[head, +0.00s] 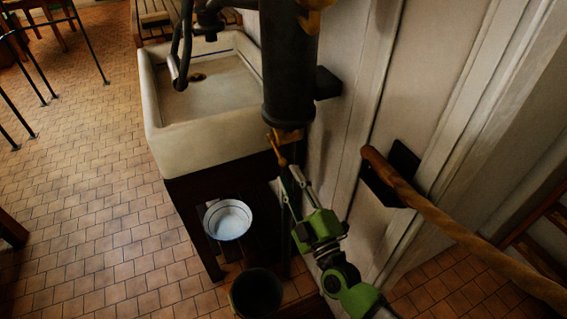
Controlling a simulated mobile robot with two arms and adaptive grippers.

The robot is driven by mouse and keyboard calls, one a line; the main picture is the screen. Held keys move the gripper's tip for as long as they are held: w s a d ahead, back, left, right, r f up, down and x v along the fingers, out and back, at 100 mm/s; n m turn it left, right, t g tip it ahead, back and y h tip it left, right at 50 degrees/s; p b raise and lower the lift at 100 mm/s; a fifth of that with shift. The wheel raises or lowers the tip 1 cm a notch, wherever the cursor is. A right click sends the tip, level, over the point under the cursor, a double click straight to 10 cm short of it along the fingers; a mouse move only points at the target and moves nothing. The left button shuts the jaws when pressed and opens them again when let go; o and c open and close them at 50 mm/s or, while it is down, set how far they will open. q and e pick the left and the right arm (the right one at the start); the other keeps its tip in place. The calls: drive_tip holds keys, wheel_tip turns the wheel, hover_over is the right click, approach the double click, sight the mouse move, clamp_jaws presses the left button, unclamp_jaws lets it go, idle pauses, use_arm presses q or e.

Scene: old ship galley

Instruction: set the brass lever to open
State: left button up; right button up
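The brass lever (277,147) is a short, thin, orange-brown arm below the brass collar (290,135) at the foot of a black upright cylinder (288,65). It slants down and slightly to the right. My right gripper (288,170), green with dark and grey fingers, comes up from below. Its fingertips are at the lever's lower end and overlap it in the picture. I cannot tell whether they touch or grip it. My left gripper is not in view.
A pale stone sink (205,148) stands left of the cylinder, with a white bowl (228,219) and a dark bucket (257,292) below. A wooden rail (460,232) on a black wall bracket (392,172) crosses the right side. The tiled floor at left has free room.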

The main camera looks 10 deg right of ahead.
drive_tip(key=v, duration=0.4)
drive_tip(key=shift+s+d, duration=0.1)
drive_tip(key=shift+s, duration=0.1)
